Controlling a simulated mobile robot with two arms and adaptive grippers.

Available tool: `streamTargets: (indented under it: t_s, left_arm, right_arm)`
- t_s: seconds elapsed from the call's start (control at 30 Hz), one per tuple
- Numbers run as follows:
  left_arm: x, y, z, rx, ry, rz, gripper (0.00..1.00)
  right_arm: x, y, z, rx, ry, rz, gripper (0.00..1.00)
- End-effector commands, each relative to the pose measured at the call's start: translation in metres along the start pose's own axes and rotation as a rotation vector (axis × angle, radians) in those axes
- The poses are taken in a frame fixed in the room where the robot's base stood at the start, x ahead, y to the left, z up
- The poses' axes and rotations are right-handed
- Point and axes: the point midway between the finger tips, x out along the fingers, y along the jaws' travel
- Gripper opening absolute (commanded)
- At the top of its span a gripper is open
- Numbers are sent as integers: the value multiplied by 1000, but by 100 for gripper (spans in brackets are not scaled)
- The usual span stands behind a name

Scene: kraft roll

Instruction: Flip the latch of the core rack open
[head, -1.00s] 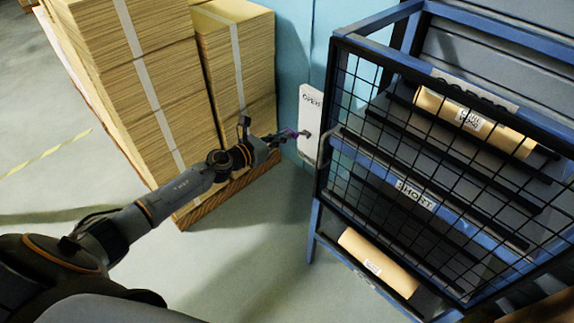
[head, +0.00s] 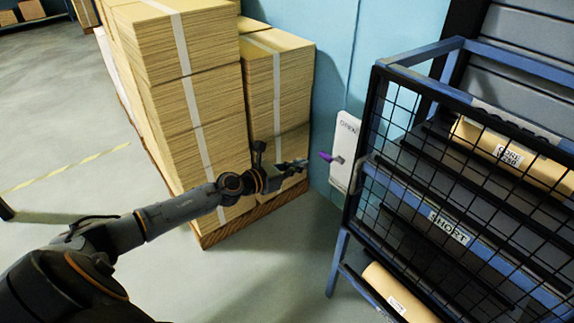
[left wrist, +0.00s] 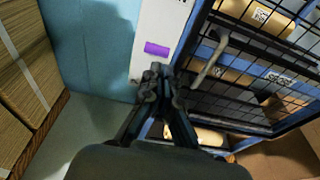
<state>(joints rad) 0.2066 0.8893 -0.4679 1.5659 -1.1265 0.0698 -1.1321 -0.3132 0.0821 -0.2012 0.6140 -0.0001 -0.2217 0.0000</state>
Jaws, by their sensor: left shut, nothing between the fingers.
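The core rack (head: 372,125) is a blue frame with a black mesh door, at the right of the head view. Beside its door edge, a white plate (head: 348,128) with lettering carries the latch, a small purple lever (head: 325,156) pointing left from a dark pivot. My left gripper (head: 303,163) is shut and empty, just left of the purple tip; whether it touches cannot be told. In the left wrist view the shut fingertips (left wrist: 160,74) show below the purple lever (left wrist: 156,48), with the white plate behind. My right gripper is not in view.
Stacks of cardboard sheets (head: 195,95) on a wooden pallet stand left of and behind my left arm. A grey door handle (head: 360,173) sits right of the latch. Brown rolls (head: 510,160) lie in the rack. The floor in front is clear.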

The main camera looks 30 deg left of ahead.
Motion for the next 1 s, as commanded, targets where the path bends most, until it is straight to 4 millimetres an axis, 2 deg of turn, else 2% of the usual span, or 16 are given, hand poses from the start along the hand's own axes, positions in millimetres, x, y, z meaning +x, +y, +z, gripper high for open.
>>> streamTargets:
  t_s: [0.1,0.33,0.47,0.7,1.0]
  left_arm:
    - [-20,0,12,3,3,-1,0]
    - [-41,-1,26,-1,2,-1,0]
    - [-44,-1,29,-2,1,-1,0]
    - [-45,-1,29,-3,0,0,0]
    - [-44,0,27,-11,2,3,0]
  right_arm:
    - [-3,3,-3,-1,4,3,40]
    - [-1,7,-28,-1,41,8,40]
    - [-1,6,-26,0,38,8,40]
    - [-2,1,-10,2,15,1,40]
    - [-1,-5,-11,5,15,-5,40]
